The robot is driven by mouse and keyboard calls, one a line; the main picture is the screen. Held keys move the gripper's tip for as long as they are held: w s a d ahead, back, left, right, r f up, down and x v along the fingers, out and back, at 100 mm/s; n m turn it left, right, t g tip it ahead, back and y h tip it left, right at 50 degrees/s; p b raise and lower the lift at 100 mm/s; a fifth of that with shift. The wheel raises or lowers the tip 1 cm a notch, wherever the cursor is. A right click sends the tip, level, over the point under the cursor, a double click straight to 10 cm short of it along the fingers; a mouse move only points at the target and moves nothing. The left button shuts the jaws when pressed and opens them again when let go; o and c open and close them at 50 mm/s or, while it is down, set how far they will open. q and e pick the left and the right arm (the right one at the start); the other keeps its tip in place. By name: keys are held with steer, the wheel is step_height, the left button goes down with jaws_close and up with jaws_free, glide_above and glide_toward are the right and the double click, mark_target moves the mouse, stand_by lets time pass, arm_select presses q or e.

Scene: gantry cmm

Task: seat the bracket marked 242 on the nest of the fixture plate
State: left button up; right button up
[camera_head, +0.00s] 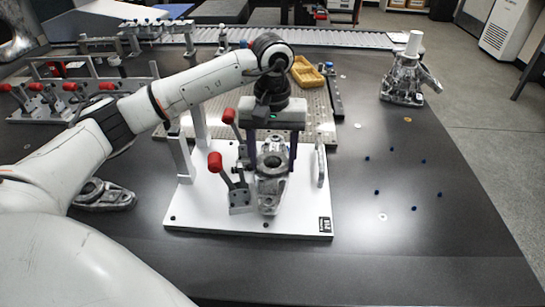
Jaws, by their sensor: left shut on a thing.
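My left gripper (270,163) points down over the white fixture plate (295,222), shut on a grey metal bracket (269,192). The bracket has a round bore at its top between my fingers, and its narrow end points toward the front edge of the plate. It is over the middle of the plate; I cannot tell whether it touches the nest, which it and the gripper hide. No number is readable on the bracket. A dark label (324,225) sits at the plate's front right corner. My right gripper is not in view.
Red-handled toggle clamps (215,162) stand on the plate, close left of the bracket. Another grey bracket (103,195) lies at left, partly behind my arm. A casting (402,82) stands at back right, and a yellow tray (306,72) behind.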

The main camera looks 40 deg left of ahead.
arm_select(q)
steer(key=shift+f, duration=0.25)
steer(key=shift+f+b, duration=0.35)
steer(key=shift+b, duration=0.05)
steer(key=o, duration=1.5)
steer(key=shift+o, duration=0.4)
steer(key=shift+r, duration=0.2)
step_height(320, 180, up, 10)
steer(key=p, duration=0.1)
